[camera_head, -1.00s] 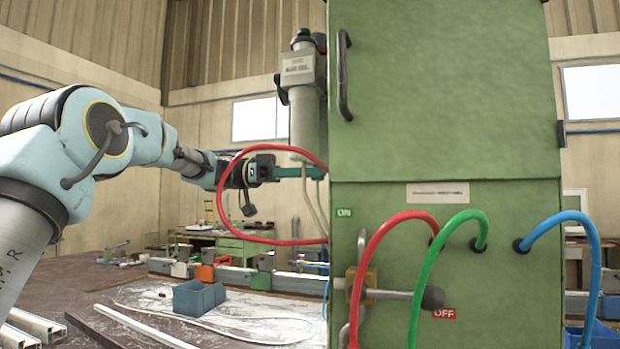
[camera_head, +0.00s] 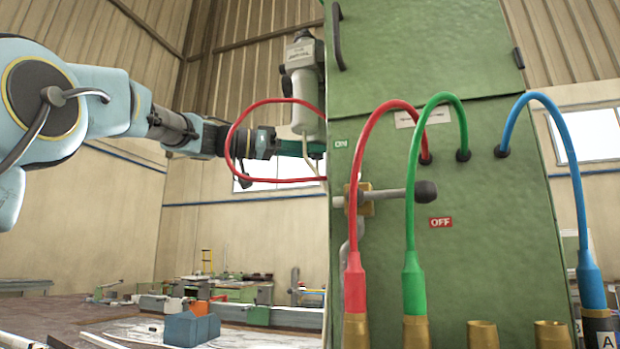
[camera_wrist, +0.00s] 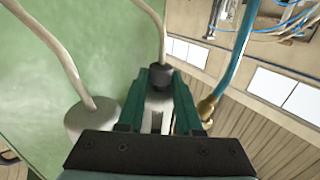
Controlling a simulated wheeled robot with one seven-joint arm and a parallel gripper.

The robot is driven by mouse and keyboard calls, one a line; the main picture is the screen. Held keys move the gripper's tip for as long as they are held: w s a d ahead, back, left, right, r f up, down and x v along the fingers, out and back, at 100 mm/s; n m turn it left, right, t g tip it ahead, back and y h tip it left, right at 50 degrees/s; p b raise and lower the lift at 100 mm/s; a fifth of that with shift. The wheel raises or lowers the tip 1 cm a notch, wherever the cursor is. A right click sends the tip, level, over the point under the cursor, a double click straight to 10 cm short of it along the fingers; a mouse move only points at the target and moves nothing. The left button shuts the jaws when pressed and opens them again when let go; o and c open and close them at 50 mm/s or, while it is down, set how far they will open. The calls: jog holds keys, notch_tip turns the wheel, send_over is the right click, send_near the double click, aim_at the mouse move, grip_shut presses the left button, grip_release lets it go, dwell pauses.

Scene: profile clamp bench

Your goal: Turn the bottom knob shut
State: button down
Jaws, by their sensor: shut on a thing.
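My gripper (camera_head: 310,150) reaches from the left to the left edge of the green cabinet (camera_head: 460,260), where the cabinet hides its tips. In the wrist view its two green fingers (camera_wrist: 160,105) are shut around a grey part with a dark collar (camera_wrist: 161,75). A pale cable leaves that collar upward. I cannot tell from these views whether the held part is the bottom knob. A grey cylinder (camera_wrist: 92,118) with another pale cable stands apart, left of the fingers. A lever with a black ball end (camera_head: 425,192) sticks out on the cabinet front, above the red OFF label (camera_head: 441,223).
A red hose (camera_head: 270,102) loops around my wrist. Red, green (camera_head: 413,280) and blue (camera_head: 590,270) hoses hang in front of the cabinet. A blue hose (camera_wrist: 238,60) passes right of my fingers. A blue bin (camera_head: 190,328) sits on the bench at lower left.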

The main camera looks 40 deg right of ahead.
jog(key=shift+s+f+n+t+h+b, duration=0.1)
jog(key=shift+n+t+h+b, duration=0.15)
jog(key=shift+n+t+b, duration=0.6)
jog(key=shift+s+r+n+t+h+b, duration=0.15)
jog(key=shift+n+t+b, duration=0.35)
jog(key=shift+t+b, duration=0.7)
jog(key=shift+s+f+n+t+h+b, duration=0.15)
jog(key=shift+n+t+h+b, duration=0.15)
jog(key=shift+n+t+b, duration=0.65)
jog(key=shift+w+t, duration=0.15)
jog(key=shift+t, duration=0.25)
jog(key=c, duration=0.6)
grip_release()
jog(key=shift+a, duration=0.1)
jog(key=a+b, duration=0.3)
jog(key=a, duration=0.7)
jog(key=shift+a+b, duration=0.3)
jog(key=shift+a, duration=0.1)
